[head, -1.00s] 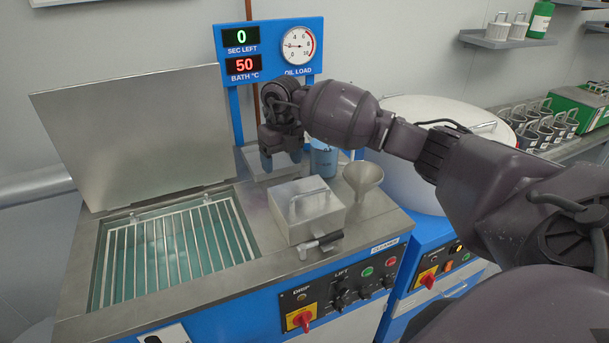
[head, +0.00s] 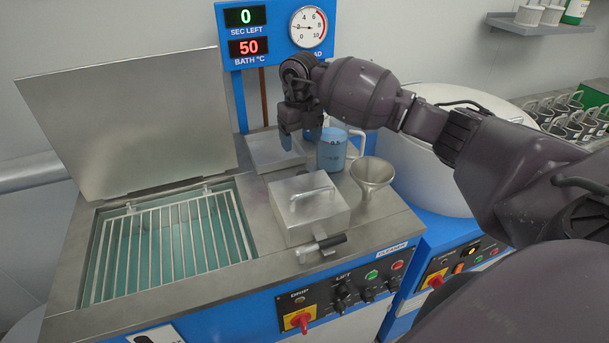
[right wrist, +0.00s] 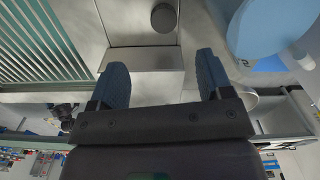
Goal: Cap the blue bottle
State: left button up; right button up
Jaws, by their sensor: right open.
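No blue bottle that I can make out shows in these frames. The nearest blue thing is a jug (head: 331,152) with a pale handle and a scale mark, standing on the metal top. Its round blue form fills the upper right of the right wrist view (right wrist: 268,28). My right gripper (head: 298,138) points down, just left of the jug. In the right wrist view it is open (right wrist: 161,68), with nothing between its blue fingers. A small dark round thing (right wrist: 164,17) lies ahead of the fingers; I cannot tell whether it is a cap. My left gripper is out of view.
A shallow metal tray (head: 268,155) lies under the gripper. A handled metal box (head: 308,222) and a funnel (head: 372,175) stand in front. An open bath with a grate (head: 170,245) is at left. A large white drum (head: 425,165) stands at right.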

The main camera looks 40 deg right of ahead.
send_over(303, 172)
jog(key=shift+s+a+f, duration=0.1)
jog(key=shift+a+f, duration=0.1)
jog(key=shift+f, duration=1.2)
jog(key=shift+s+a+f, duration=0.1)
jog(key=shift+a+f, duration=0.1)
jog(key=shift+f, duration=1.2)
jog(key=shift+f, duration=0.1)
jog(key=f, duration=0.5)
jog(key=shift+s+d, duration=0.2)
jog(key=c, duration=1)
